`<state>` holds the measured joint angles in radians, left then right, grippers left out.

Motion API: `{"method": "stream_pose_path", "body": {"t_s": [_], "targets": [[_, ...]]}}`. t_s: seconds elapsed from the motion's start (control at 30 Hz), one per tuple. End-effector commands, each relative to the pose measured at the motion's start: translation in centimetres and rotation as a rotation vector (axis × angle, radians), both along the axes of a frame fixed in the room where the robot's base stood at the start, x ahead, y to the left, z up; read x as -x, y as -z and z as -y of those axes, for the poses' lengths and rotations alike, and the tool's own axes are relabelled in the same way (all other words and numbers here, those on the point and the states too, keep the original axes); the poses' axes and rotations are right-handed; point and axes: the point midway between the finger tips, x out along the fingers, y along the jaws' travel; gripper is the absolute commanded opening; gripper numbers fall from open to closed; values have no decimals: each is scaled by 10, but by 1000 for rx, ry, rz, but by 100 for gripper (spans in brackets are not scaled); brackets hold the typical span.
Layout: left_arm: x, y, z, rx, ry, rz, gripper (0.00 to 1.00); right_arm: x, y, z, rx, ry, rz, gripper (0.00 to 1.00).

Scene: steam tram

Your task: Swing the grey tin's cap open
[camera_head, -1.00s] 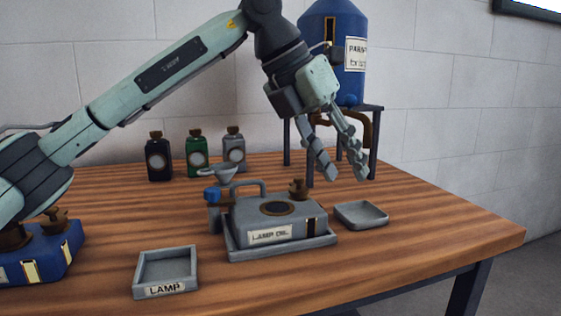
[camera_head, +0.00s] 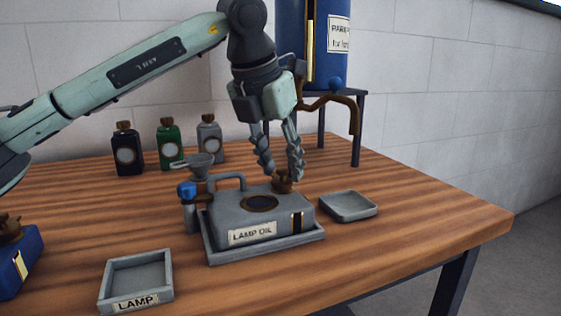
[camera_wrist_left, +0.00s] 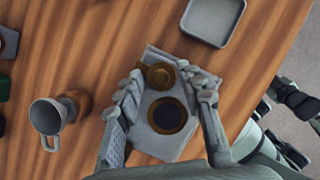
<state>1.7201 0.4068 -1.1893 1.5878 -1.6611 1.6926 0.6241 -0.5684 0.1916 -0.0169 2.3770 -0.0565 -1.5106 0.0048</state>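The grey tin (camera_head: 285,213), labelled LAMP OIL, sits in a grey tray (camera_head: 268,249) on the table. Its brown brass cap (camera_head: 283,186) is at the top right of the tin and looks closed; it also shows in the left wrist view (camera_wrist_left: 157,76). My left gripper (camera_head: 282,175) points down at the cap. In the left wrist view its open fingers (camera_wrist_left: 170,78) lie on either side of the cap, with gaps; contact is not visible.
A funnel (camera_head: 200,166) and a blue-topped tap (camera_head: 188,191) stand at the tin's left. An empty grey dish (camera_head: 348,206) is right, a LAMP tray (camera_head: 138,280) front left. Several bottles (camera_head: 168,144) and a blue tank (camera_head: 318,45) on a stand are behind.

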Motion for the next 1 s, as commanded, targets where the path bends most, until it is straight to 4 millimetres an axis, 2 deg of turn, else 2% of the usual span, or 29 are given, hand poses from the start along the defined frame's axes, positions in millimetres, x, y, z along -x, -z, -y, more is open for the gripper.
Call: {"method": "stream_pose_path", "body": {"t_s": [0.17, 0.2, 0.5, 0.77, 1.0], "targets": [[0, 0, 0, 0, 1, 0, 38, 0, 1, 0, 0, 0, -1, 33], [0, 0, 0, 0, 1, 0, 35, 0, 1, 0, -1, 0, -1, 33], [0, 0, 0, 0, 0, 0, 0, -1, 1, 0, 0, 0, 0, 33], [0, 0, 0, 1, 8, -1, 0, -2, 0, 0, 0, 0, 2, 33], [1, -1, -3, 1, 88, -2, 0, -3, 1, 0, -1, -1, 4, 33]]}}
